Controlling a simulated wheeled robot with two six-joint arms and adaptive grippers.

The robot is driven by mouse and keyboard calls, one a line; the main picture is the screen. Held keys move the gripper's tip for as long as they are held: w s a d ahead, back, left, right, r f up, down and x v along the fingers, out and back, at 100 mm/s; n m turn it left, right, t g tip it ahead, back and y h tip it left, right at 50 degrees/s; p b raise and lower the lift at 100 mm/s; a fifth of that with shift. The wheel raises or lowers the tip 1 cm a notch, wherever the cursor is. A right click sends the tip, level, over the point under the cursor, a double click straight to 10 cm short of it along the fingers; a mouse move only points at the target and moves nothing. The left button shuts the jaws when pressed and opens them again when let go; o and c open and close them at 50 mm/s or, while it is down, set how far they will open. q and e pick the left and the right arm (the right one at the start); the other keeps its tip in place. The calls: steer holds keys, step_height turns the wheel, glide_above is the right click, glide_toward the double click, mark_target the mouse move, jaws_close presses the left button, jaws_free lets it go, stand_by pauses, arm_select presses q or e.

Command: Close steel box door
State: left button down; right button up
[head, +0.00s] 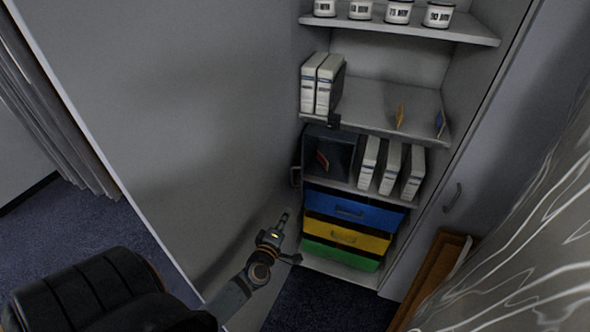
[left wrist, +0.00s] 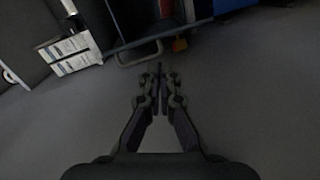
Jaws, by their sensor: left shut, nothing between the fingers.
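The dark steel box (head: 345,142) stands on the middle shelf of a grey cabinet, its front open, with a small reddish item (head: 322,160) inside. A grey loop handle (head: 296,177) shows at its lower left, seemingly on the swung-out door, which I see almost edge-on. In the left wrist view the handle (left wrist: 138,53) is just beyond my fingertips, slightly left, with no clear contact. My left gripper (head: 283,218) is shut and empty, below and left of the box, in front of the large grey cabinet door. The fingertips (left wrist: 160,78) meet in the left wrist view. My right gripper is out of view.
White binders (head: 390,167) stand right of the box, and two more (head: 321,83) above it. Blue, yellow and green drawers (head: 345,236) are below. The open cabinet door (head: 170,110) bounds the left side. A brown wooden frame (head: 437,275) leans at the lower right.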

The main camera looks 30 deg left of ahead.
arm_select(q)
step_height(320, 180, up, 8)
steer(key=n+y, duration=0.1)
steer(key=n, duration=0.3)
glide_toward(298, 168)
steer(key=shift+t, duration=0.4)
steer(key=x, duration=0.3)
steer(key=p+x, duration=0.1)
steer(key=x, duration=0.1)
steer(key=shift+a+f, duration=0.1)
steer(key=shift+f, duration=0.2)
steer(key=shift+w+a, duration=0.1)
steer(key=shift+w, duration=0.25)
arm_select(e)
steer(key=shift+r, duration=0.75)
